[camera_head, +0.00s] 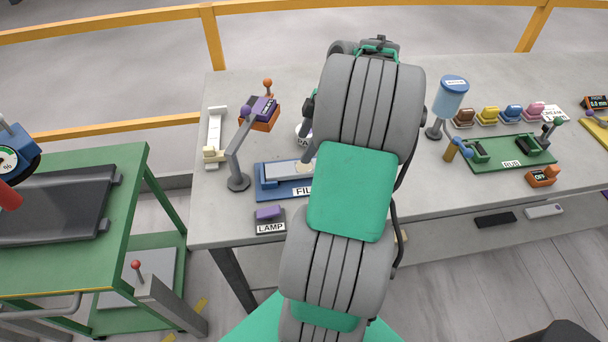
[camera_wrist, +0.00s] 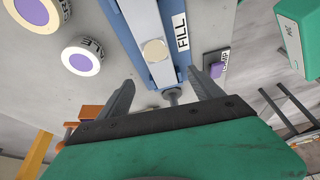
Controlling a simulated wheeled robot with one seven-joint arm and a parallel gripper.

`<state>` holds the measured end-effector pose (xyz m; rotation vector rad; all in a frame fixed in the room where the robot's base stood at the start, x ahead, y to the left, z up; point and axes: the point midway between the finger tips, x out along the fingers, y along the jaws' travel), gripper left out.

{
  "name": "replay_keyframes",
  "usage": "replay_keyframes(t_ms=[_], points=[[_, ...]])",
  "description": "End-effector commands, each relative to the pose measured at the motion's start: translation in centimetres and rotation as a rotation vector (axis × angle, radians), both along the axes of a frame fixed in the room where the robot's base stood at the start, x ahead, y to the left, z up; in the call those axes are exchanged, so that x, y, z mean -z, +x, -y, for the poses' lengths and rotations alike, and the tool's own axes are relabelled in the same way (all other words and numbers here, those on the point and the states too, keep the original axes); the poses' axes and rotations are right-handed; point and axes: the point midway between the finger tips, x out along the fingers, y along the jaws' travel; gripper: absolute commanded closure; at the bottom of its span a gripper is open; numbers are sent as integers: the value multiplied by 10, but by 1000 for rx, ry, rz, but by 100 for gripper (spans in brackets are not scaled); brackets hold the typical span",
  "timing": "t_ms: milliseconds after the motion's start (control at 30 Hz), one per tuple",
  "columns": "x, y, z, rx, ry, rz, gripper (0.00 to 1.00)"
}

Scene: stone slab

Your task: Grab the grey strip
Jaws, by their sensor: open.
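A pale grey strip (camera_head: 282,171) lies lengthwise in a blue fixture (camera_head: 264,190) labelled FILL, near the left part of the slab. In the wrist view the grey strip (camera_wrist: 145,22) runs down towards my gripper (camera_wrist: 161,80), with a beige round piece (camera_wrist: 155,50) on it. A grey rod tip shows below its near end. My gripper is open, its fingers apart to either side of the strip's near end in the picture. I cannot tell their height above it. No contact shows.
A purple LAMP switch (camera_head: 269,213) sits in front of the fixture. A grey post with a purple knob (camera_head: 238,180) stands to its left. Round labelled pieces (camera_wrist: 84,58) lie beside the fixture. A white bar (camera_head: 215,130) lies at the slab's left edge. A blue-topped dispenser (camera_head: 449,98) stands right of my arm.

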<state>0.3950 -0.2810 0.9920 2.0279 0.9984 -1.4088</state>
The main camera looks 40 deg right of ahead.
Motion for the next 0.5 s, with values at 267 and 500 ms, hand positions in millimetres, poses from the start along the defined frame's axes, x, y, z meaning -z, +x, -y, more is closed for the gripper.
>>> replay_keyframes(t_ms=[267,500], points=[[36,-8,14,-77,12,34,25],[72,-1,4,-76,12,33,25]])
